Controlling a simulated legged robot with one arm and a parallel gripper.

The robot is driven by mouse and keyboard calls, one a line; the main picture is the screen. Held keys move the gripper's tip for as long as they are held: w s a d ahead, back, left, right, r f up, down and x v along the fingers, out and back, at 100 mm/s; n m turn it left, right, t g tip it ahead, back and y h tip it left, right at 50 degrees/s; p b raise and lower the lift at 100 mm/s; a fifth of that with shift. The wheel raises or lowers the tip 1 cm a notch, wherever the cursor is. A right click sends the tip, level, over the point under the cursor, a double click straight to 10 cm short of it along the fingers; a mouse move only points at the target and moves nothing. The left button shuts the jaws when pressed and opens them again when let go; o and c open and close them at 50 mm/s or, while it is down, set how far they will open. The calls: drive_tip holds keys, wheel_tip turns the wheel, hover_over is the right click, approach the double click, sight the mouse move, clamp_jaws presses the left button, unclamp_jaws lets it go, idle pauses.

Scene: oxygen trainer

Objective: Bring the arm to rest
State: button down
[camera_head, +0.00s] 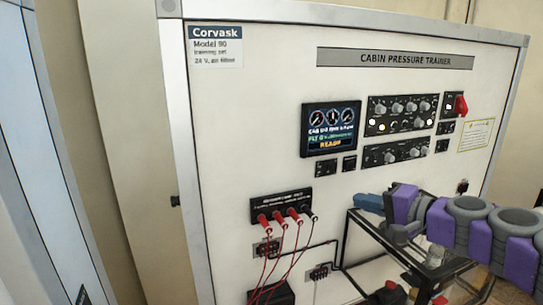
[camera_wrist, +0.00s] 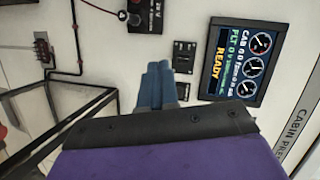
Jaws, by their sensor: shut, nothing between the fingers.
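My arm, purple and grey, reaches in from the right edge of the head view. My gripper (camera_head: 368,202) has blue fingers that point left, in front of the lower part of the white trainer panel (camera_head: 250,120). In the wrist view my gripper (camera_wrist: 158,75) shows its two blue fingers side by side, closed together with nothing held. The fingers are below the screen in the head view and appear apart from the panel, though the exact gap cannot be told.
A display (camera_head: 331,129) reads READY. Knob modules (camera_head: 402,112) and a red switch (camera_head: 461,105) sit to its right. Red leads hang from a terminal block (camera_head: 281,204). A black-framed stand (camera_head: 351,240) is below my arm. A blue-white panel (camera_head: 40,170) stands at far left.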

drive_tip(key=s+a+f+n+g, duration=0.2)
drive_tip(key=s+a, duration=0.1)
drive_tip(key=a, duration=0.2)
drive_tip(key=s+a+f+n+g, duration=0.2)
drive_tip(key=s+a+f, duration=0.1)
drive_tip(key=a, duration=0.3)
drive_tip(key=s+a+f+n+g+h+b, duration=0.25)
drive_tip(key=s+a+f+g, duration=0.3)
drive_tip(key=s+f, duration=0.55)
drive_tip(key=s+d+f+n+g+h+b, duration=0.1)
drive_tip(key=s+d+f+g+h, duration=0.1)
drive_tip(key=s+f, duration=0.4)
drive_tip(key=s+d+f+n+g+h, duration=0.1)
drive_tip(key=s+d+f+h, duration=0.4)
drive_tip(key=s, duration=0.8)
drive_tip(key=shift+s+d+f+g+b, duration=0.35)
drive_tip(key=shift+d+f+g, duration=0.15)
drive_tip(key=shift+d+g, duration=0.2)
